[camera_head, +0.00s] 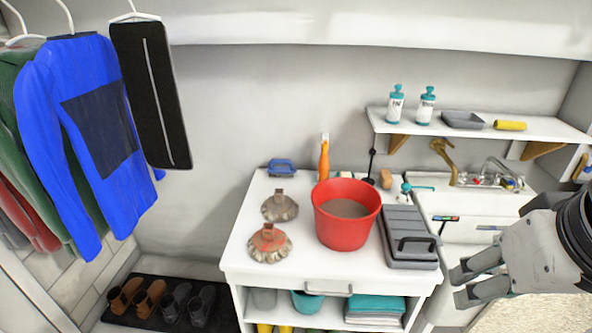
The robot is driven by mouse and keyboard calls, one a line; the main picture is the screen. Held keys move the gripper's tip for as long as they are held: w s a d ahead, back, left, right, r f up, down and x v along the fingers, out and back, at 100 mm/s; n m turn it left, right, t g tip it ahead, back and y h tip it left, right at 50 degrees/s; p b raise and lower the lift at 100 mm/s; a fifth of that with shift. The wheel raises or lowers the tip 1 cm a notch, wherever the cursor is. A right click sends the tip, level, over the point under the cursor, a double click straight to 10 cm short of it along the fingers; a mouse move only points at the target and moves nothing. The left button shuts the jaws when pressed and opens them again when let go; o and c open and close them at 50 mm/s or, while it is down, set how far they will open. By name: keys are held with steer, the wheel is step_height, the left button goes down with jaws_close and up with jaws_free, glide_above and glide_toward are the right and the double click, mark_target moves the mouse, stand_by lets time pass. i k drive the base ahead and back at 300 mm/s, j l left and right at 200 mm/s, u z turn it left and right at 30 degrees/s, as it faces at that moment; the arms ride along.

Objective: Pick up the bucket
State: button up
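A red bucket (342,230) stands upright on the white cabinet top (287,268), with something grey-brown inside it. No handle on it is clear to me. My gripper (462,286) is at the lower right of the head view, to the right of the cabinet and apart from the bucket. Its two fingers point left with a gap between them, and nothing shows between them.
A grey case (408,240) stands close right of the bucket. Two brush-like items, one brown (280,208) and one orange (270,245), lie to its left. An orange bottle (324,162) is behind. A sink (485,205) and wall shelf (480,127) are at right.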

mark_target(346, 210)
steer(key=z, duration=0.9)
steer(key=k+j, duration=0.1)
steer(key=j, duration=0.25)
steer(key=k+j+z, duration=0.1)
steer(key=j, duration=0.25)
steer(key=k+j, duration=0.15)
steer(key=j, duration=0.25)
steer(key=k+j, duration=0.1)
steer(key=j, duration=0.25)
steer(key=k+j+z, duration=0.1)
steer(key=j, duration=0.25)
steer(key=k+j, duration=0.15)
steer(key=j, duration=0.2)
